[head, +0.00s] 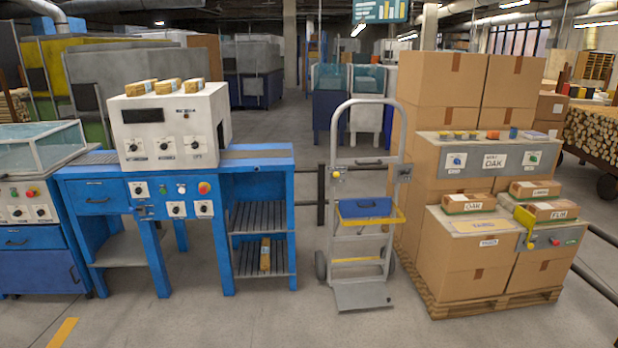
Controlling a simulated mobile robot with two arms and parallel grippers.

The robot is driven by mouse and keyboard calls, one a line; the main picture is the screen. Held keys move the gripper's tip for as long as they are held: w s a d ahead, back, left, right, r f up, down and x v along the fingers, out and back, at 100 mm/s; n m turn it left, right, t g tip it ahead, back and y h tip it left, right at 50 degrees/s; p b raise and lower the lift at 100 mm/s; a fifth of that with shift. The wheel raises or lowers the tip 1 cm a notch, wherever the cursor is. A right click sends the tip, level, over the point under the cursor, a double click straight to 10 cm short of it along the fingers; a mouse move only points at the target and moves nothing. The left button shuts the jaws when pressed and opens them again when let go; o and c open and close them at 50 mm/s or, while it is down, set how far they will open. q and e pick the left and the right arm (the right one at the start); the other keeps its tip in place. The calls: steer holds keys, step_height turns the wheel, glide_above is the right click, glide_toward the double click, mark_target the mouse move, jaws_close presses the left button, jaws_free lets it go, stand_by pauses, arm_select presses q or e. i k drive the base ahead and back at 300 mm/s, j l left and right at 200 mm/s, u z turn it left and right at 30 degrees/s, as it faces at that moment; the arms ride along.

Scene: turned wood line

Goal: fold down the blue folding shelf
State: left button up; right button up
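A grey hand truck (393,140) stands upright in the middle right of the head view. At its mid height is a blue panel or shallow bin (352,211) with a dark handle, set in a yellow frame (398,215). It looks like the blue folding shelf, but I cannot tell for sure whether it is folded up or down. A dark handle bar (370,162) crosses the truck above it. A small yellow fitting (336,175) sits on the left upright and a grey one (405,173) on the right. Neither of my grippers is in view.
A blue workbench (265,160) with a white control box (172,117) stands left of the truck. Stacked cartons (440,80) on a wooden pallet (500,303) stand close on its right. Dark rails (321,195) run behind. The floor (240,325) in front is clear.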

mark_target(372, 206)
steer(key=i+j, duration=0.1)
steer(key=i, duration=0.4)
steer(key=i+j+z, duration=0.1)
steer(key=i, duration=0.4)
steer(key=i+j, duration=0.1)
steer(key=i, duration=0.4)
steer(key=i+j+z, duration=0.1)
steer(key=i, duration=0.35)
